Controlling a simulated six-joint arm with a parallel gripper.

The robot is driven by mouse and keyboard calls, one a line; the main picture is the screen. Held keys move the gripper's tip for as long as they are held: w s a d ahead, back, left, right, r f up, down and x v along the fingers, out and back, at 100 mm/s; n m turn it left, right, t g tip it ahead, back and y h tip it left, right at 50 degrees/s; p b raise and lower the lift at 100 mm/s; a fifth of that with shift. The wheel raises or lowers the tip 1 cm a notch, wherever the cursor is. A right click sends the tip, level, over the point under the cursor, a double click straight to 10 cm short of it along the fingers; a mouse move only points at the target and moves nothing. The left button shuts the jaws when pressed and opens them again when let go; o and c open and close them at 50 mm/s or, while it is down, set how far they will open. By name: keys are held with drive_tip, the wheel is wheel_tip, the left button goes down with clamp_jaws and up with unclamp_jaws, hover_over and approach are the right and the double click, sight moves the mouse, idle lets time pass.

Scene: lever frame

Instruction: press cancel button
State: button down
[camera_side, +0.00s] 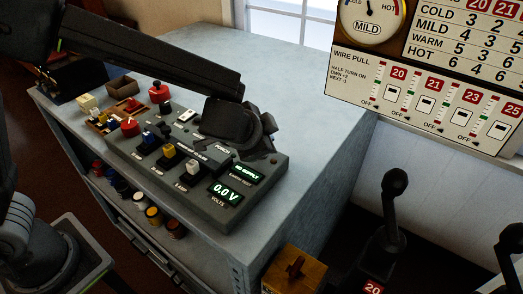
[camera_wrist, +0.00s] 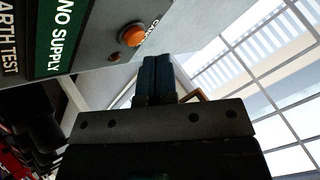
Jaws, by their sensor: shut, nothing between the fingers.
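The cancel button is an orange round button (camera_wrist: 131,35) in a metal ring, next to partly visible lettering that starts "CANC", on a grey panel (camera_wrist: 205,18) in the wrist view. My gripper (camera_wrist: 157,60) is shut and empty, its two dark blue fingers together just below and right of the button in that view. A gap shows between fingertips and button in the picture; I cannot tell the true distance. In the side view my gripper (camera_side: 268,128) is over the right rear end of the grey control box (camera_side: 228,213), and the button is hidden there.
Black levers (camera_side: 392,200) stand at the right.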

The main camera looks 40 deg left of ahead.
drive_tip(key=shift+r, duration=2.45)
drive_tip(key=shift+s+a+r, duration=0.1)
drive_tip(key=shift+a, duration=0.1)
drive_tip(key=s+a+r+n+g, duration=0.2)
drive_tip(key=s+a+r+n, duration=0.25)
drive_tip(key=s+a, duration=0.75)
drive_tip(key=s+a+f+n+g+h, duration=0.1)
drive_tip(key=s+a+n, duration=0.2)
drive_tip(key=s, duration=0.7)
drive_tip(key=shift+s+a+f+g, duration=0.2)
drive_tip(key=shift+s+f+g, duration=0.05)
drive_tip(key=shift+f+g, duration=0.1)
